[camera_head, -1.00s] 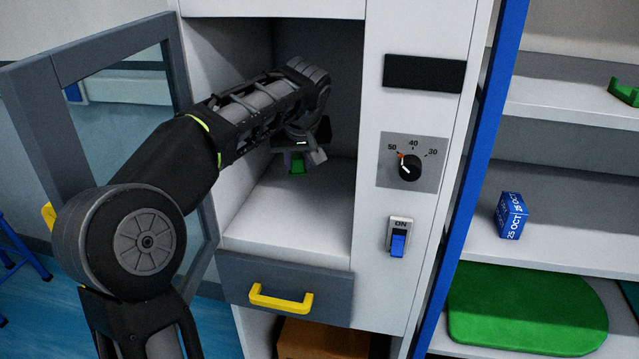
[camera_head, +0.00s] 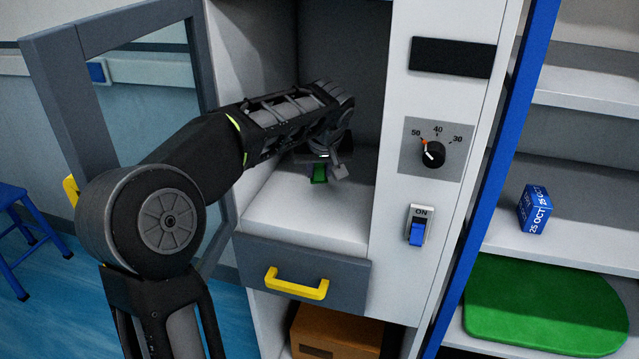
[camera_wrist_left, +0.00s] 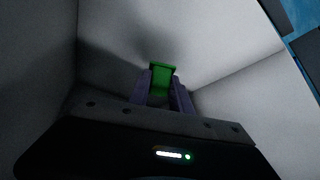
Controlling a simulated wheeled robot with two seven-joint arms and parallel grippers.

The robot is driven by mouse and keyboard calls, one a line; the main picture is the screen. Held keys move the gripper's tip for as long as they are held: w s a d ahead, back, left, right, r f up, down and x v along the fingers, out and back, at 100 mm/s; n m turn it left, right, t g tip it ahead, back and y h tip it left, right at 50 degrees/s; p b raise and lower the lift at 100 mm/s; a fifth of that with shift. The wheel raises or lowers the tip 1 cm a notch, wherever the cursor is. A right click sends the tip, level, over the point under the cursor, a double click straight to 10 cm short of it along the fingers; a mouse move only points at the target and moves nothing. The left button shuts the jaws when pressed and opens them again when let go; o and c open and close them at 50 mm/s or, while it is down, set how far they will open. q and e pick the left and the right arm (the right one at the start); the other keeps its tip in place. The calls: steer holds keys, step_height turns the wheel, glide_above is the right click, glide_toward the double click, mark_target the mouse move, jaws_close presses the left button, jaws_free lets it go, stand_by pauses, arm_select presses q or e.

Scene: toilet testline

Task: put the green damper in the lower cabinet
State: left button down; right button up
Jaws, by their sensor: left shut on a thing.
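My left gripper (camera_head: 322,170) is inside the open compartment of the white cabinet (camera_head: 300,215). It is shut on the green damper (camera_head: 319,174), low over the compartment floor. I cannot tell whether the damper touches the floor. In the left wrist view, the damper (camera_wrist_left: 161,76) shows as a green block between the two fingers, with pale compartment surfaces around it. Its lower part is hidden by the gripper body. The right gripper is not in view.
The grey-framed glass door (camera_head: 62,110) stands open at left. Below the compartment is a grey drawer front with a yellow handle (camera_head: 297,283), then an orange-brown box (camera_head: 335,335). A dial (camera_head: 433,153) and switch (camera_head: 418,228) are on the right panel; shelves stand beyond.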

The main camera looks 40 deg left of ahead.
mark_target(320, 181)
arm_select(q)
steer(key=shift+f, duration=1.8)
steer(key=shift+b, duration=0.3)
steer(key=shift+f, duration=0.2)
steer(key=c, duration=1.2)
jaws_free()
steer(key=shift+o, duration=0.2)
steer(key=shift+r, duration=0.25)
steer(key=v, duration=1.2)
steer(key=shift+p, duration=0.35)
